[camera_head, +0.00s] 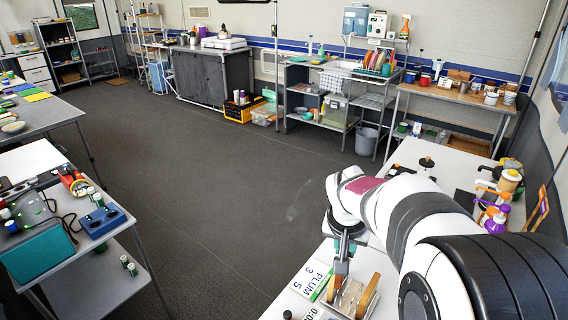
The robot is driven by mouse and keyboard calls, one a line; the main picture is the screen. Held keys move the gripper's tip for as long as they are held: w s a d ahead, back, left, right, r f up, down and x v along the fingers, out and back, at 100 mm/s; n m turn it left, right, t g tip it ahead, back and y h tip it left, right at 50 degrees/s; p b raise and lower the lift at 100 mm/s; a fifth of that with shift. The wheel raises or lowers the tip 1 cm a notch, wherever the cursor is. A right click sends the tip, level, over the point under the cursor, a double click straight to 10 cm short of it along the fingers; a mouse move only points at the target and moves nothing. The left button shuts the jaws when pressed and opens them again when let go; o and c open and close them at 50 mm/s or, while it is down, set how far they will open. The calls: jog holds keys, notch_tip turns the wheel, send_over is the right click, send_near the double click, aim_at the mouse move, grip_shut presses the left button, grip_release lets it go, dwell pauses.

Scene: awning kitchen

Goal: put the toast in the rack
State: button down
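My gripper (341,268) points down over the white worktop at the bottom centre of the head view. Its fingertips are at or just above a small tan and brown item (369,297) with wood-like upright pieces and a paler part between them. This looks like the rack, but it is small and partly cut off by the frame. I cannot tell a slice of toast apart from it. Whether the fingers are apart or hold anything is too small to see.
A dark-topped item (426,164) and orange and purple items (497,200) stand farther along the worktop. A side table with a teal case (38,250) is at left, across open floor.

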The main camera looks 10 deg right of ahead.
jog(key=shift+w+d+f+m+g+h, duration=0.15)
jog(key=shift+w+d+f+m, duration=0.55)
jog(key=shift+f, duration=1.75)
jog(key=shift+w+d+f+m+g+h, duration=0.25)
jog(key=shift+d+f, duration=0.9)
jog(key=shift+f, duration=1.3)
jog(key=shift+w+d+f+m+t, duration=0.1)
jog(key=shift+w+d+f+m, duration=0.45)
jog(key=shift+f, duration=1.9)
jog(key=shift+s+d, duration=0.25)
jog(key=shift+d, duration=0.1)
jog(key=c, duration=0.5)
grip_release()
notch_tip(320, 180, up, 7)
